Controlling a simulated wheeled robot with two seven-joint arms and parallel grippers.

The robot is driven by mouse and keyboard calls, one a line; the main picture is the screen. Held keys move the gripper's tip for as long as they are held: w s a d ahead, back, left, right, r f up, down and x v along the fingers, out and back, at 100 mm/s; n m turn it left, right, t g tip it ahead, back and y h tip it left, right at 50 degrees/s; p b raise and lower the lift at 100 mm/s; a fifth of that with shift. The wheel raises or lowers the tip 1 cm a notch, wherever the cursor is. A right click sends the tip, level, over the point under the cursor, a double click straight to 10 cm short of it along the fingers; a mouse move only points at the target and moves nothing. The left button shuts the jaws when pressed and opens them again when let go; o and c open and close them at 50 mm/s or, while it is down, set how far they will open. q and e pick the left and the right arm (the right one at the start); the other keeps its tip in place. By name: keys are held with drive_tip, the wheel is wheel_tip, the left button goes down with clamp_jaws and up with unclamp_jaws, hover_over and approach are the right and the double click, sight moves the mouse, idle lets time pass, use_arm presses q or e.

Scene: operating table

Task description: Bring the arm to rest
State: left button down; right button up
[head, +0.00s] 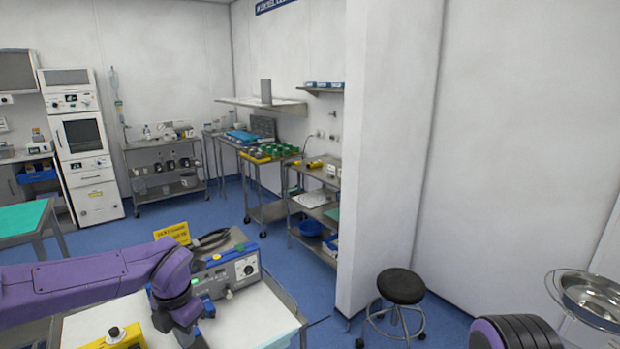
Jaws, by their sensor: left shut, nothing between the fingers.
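My left arm (80,285) is purple and comes in from the left, over a white-topped cart. It bends down at a dark wrist joint, and my left gripper (190,330) hangs low there, beside a grey-blue device. The gripper is shut and empty, with its fingertips hard to make out. A dark ribbed purple part at the bottom right seems to belong to my right arm; no right gripper shows.
The cart (275,318) bears the device (228,276) with knobs and a yellow box (117,339). A black stool (401,287) stands by a white wall column (385,150). A steel basin (592,298) is at the right. Blue floor lies open behind the cart.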

use_arm(q)
drive_tip(key=s+a+f+m+t+y+b, duration=0.1)
drive_tip(key=s+f+m+t+y+b, duration=0.2)
drive_tip(key=f+m, duration=0.65)
drive_tip(key=s+f+m+t+y, duration=0.2)
drive_tip(key=s+f+m, duration=0.3)
drive_tip(key=f, duration=0.9)
drive_tip(key=s+a+f+m+g+h+b, duration=0.1)
drive_tip(key=s+f+m, duration=0.4)
drive_tip(key=s, duration=0.6)
drive_tip(key=s+a+f+m+g+h+b, duration=0.1)
drive_tip(key=s+f+m, duration=0.4)
drive_tip(key=s, duration=0.6)
wheel_tip(320, 180, down, 2)
drive_tip(key=shift+a+f+g+b, duration=0.1)
drive_tip(key=shift+a+g+b, duration=0.2)
drive_tip(key=shift+a+b, duration=0.65)
use_arm(e)
wheel_tip(320, 180, down, 8)
drive_tip(key=w, duration=0.1)
drive_tip(key=shift+r, duration=0.2)
